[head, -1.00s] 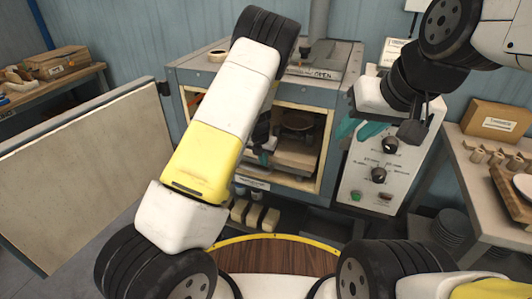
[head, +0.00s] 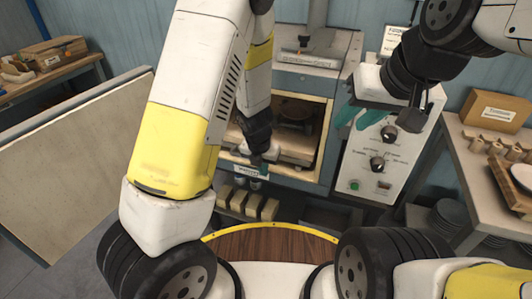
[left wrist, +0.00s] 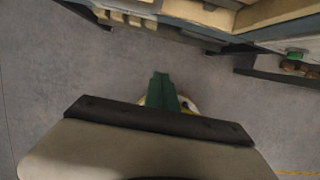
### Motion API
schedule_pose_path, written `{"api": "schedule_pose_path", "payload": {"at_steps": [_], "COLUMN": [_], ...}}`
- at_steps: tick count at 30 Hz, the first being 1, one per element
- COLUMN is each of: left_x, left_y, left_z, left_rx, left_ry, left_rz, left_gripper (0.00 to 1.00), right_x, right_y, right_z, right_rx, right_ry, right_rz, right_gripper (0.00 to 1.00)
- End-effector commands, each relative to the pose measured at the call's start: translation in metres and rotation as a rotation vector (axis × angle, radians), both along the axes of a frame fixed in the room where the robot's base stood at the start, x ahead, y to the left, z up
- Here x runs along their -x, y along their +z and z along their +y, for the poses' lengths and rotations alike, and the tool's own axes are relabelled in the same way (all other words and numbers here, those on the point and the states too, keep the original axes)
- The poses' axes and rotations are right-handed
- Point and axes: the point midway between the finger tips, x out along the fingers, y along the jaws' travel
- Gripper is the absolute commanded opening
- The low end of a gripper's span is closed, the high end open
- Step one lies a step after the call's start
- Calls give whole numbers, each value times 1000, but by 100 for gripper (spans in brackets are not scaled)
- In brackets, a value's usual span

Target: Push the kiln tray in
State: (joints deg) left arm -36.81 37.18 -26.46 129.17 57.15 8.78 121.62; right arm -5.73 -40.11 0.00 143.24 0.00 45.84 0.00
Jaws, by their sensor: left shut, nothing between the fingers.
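The kiln (head: 327,85) stands open in the head view. The pale kiln tray (head: 294,154) lies inside its opening, with a dark round piece (head: 295,112) above it. My left arm hides the tray's left part. My left gripper (head: 263,168) is shut and empty, low in front of the opening near the label on the sill. Its green fingers (left wrist: 162,92) are together in the left wrist view, over grey floor. I cannot tell whether it touches the kiln. My right gripper (head: 358,118) looks open and empty, with its teal fingers apart in front of the control panel.
The kiln door (head: 75,165) is swung open to the left. The control panel (head: 378,160) stands right of the kiln. Pale blocks (head: 250,206) sit on a shelf below. A table (head: 463,180) with a cardboard box (head: 495,112) is at the right.

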Motion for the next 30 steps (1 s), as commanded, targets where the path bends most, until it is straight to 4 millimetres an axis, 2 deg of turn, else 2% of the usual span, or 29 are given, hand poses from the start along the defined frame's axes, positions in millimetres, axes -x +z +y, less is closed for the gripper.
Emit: {"api": "schedule_pose_path", "payload": {"at_steps": [4,9,12,19,23,30], "left_x": [-10,-42,-53,-59,-61,-72], "left_y": [2,15,24,39,32,0], "left_z": [-7,-19,-21,-24,-26,-31], "left_rx": [25,53,50,43,40,38], "left_ry": [0,5,10,6,-1,-5], "left_rz": [-37,-123,-142,-129,-126,-125], "left_gripper": [0,0,0,0,0,0], "right_x": [0,0,0,0,0,0], "right_y": [0,0,0,0,0,0], "right_z": [0,0,0,0,0,0], "right_rx": [0,0,0,0,0,0], "right_ry": [0,0,0,0,0,0], "right_rz": [0,0,0,0,0,0], "right_gripper": [31,31,31,31,31,31]}}
